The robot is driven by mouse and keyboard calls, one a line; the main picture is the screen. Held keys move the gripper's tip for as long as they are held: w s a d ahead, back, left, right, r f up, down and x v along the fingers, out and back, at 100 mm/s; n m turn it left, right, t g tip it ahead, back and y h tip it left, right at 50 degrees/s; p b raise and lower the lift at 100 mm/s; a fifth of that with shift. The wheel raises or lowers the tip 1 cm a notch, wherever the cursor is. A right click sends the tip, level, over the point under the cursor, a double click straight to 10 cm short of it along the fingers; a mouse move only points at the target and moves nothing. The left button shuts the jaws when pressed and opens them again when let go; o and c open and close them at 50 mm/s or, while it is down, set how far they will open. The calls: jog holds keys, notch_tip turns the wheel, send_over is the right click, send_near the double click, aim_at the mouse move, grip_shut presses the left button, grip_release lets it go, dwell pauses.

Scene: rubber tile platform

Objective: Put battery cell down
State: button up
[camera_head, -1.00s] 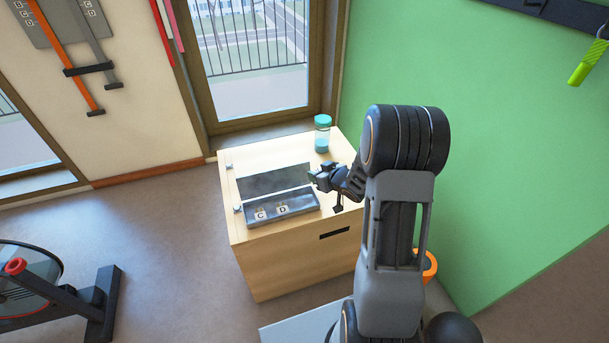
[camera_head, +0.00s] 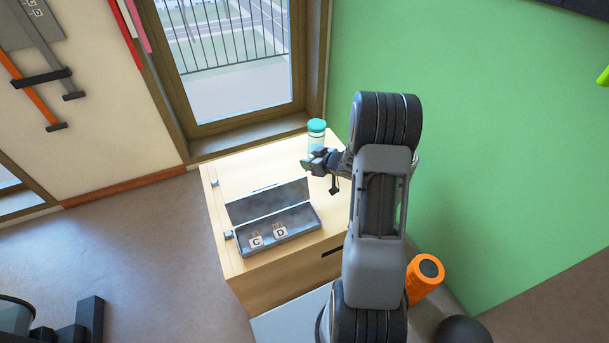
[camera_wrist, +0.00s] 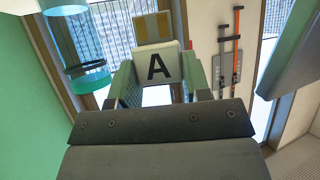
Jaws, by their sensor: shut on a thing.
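In the wrist view a white block-shaped battery cell (camera_wrist: 157,66) marked "A", with a tan and grey end, sits between the two fingers of my gripper (camera_wrist: 158,85). The gripper is shut on it. In the head view my gripper (camera_head: 316,162) is above the back right part of the wooden cabinet (camera_head: 232,178), beside the bottle; the cell is too small there to make out. An open grey case (camera_head: 297,226) lies on the cabinet to the left and nearer. Cells marked C (camera_head: 255,241) and D (camera_head: 280,231) stand in it.
A clear bottle with a teal lid (camera_head: 317,127) stands at the cabinet's back edge, right by my gripper; it also shows in the wrist view (camera_wrist: 88,72). A green wall (camera_head: 450,130) rises on the right. An orange roller (camera_head: 425,277) stands right of the cabinet.

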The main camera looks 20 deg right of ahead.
jog(key=shift+d+f+b, duration=0.15)
jog(key=shift+f+b, duration=0.5)
jog(key=shift+f, duration=2.75)
jog(key=shift+s+f+b, duration=0.15)
jog(key=shift+f+b, duration=0.2)
jog(key=shift+f, duration=0.05)
jog(key=shift+s+f, duration=0.1)
jog(key=shift+f, duration=0.05)
